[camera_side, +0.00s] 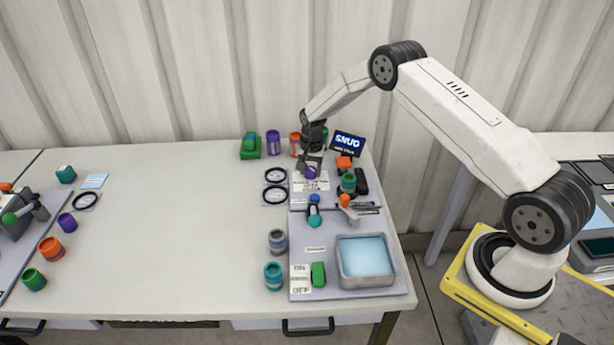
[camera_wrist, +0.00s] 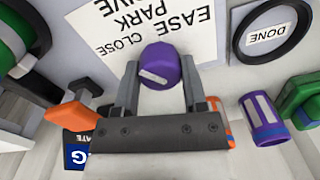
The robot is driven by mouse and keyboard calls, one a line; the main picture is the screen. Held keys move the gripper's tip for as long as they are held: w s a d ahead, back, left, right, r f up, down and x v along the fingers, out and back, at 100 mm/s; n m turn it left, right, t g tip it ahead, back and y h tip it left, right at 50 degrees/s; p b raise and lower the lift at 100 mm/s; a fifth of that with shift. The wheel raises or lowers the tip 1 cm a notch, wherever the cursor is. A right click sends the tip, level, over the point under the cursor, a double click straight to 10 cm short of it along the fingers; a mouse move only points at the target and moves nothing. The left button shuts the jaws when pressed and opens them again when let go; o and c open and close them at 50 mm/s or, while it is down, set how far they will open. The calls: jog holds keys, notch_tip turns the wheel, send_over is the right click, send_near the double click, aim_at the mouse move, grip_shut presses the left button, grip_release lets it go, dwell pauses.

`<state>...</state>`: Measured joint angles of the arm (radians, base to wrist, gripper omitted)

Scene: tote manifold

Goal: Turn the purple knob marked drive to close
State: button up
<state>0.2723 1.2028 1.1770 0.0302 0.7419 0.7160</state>
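The purple knob (camera_wrist: 160,64) with a pale bar mark on its face sits between the fingertips of my gripper (camera_wrist: 162,84) in the wrist view. One finger stands on each side of it. A slim gap seems to show at the left and right, so I cannot tell whether the fingers touch it. The knob stands at the edge of a white label (camera_wrist: 190,28) reading EASE, PARK, CLOSE and a partly hidden word, upside down here. In the side view my gripper (camera_side: 311,166) points down over the purple knob (camera_side: 310,173) at the back of the grey board.
Black rings (camera_side: 275,176) lie left of the board. Purple (camera_side: 273,142) and orange cans and a green block (camera_side: 250,147) stand behind. An orange-handled part (camera_wrist: 70,112) and a SNUG screen (camera_side: 347,143) are close by. A water tray (camera_side: 365,262) is at the front.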

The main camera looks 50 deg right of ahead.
aim_at(311, 169)
grip_shut()
jog(key=shift+n, duration=1.5)
jog(key=o, duration=0.9)
grip_release()
jog(key=shift+o, duration=0.2)
jog(key=shift+r, duration=0.1)
jog(key=shift+d+r, duration=0.1)
jog(key=shift+r, duration=3.7)
